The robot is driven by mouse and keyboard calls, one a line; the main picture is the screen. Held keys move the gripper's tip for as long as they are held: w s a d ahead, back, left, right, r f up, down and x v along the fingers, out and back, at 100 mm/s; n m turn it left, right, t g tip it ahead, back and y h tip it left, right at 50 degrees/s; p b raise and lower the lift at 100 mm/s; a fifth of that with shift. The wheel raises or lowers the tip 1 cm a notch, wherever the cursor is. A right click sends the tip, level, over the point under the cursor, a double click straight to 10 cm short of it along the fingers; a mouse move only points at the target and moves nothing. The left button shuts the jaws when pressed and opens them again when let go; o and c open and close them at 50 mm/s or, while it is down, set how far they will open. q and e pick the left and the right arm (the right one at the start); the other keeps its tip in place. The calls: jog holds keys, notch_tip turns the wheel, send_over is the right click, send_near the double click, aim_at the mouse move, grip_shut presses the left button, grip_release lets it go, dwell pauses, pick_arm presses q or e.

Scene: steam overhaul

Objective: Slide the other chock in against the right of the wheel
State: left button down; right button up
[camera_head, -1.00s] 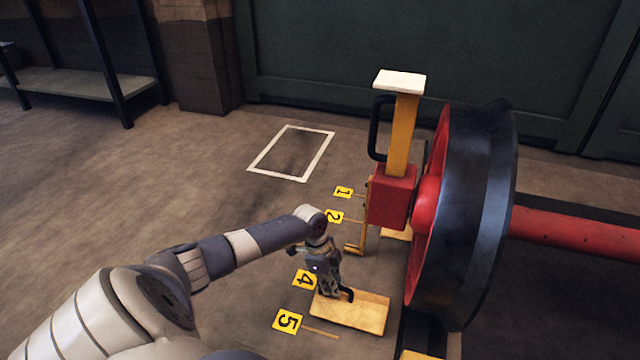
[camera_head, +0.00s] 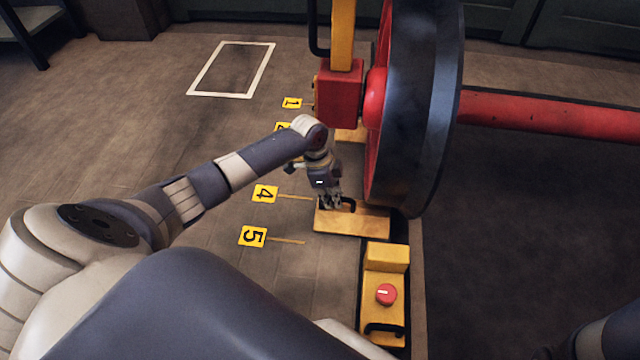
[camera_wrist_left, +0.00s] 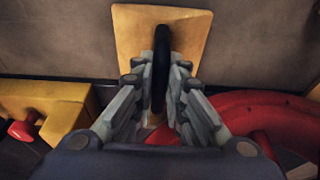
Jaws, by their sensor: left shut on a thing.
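The yellow chock (camera_head: 342,219), a flat plate with a black handle, lies on the floor at the near side of the big wheel (camera_head: 425,100), which has a red centre and a dark tyre. My left gripper (camera_head: 333,203) is shut on the black handle from above. The left wrist view shows my left fingers (camera_wrist_left: 160,105) on both sides of the handle (camera_wrist_left: 161,65), with the chock's plate (camera_wrist_left: 135,35) behind. The wheel's red part (camera_wrist_left: 265,110) shows at right. Whether chock and tyre touch cannot be told. My right gripper is not in view.
A yellow block with a red knob (camera_head: 386,294) stands close on the near side. A red-and-yellow jack (camera_head: 340,90) stands at the wheel's left face. Floor tags, such as tag 5 (camera_head: 253,237), lie at left.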

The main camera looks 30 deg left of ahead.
pick_arm(q)
jog(key=shift+w+d+b, duration=0.25)
jog(key=shift+w+d, duration=0.05)
jog(key=shift+d, duration=0.2)
jog(key=shift+w+d+b, duration=0.25)
jog(key=shift+d, duration=0.2)
jog(key=shift+w+a+f+p, duration=0.1)
jog(key=shift+w+f+p, duration=0.1)
jog(key=shift+f+p, duration=0.15)
jog(key=shift+w+a+b, duration=0.35)
jog(key=shift+w+b, duration=0.1)
jog(key=shift+w, duration=0.25)
jog(key=shift+w+a+b, duration=0.35)
jog(key=shift+w+b, duration=0.05)
jog(key=shift+w, duration=0.3)
jog(key=shift+w+a, duration=0.15)
jog(key=shift+w, duration=0.15)
jog(key=shift+p, duration=0.3)
jog(key=c, duration=1.5)
grip_release()
jog(key=shift+f, duration=0.1)
jog(key=shift+c, duration=0.2)
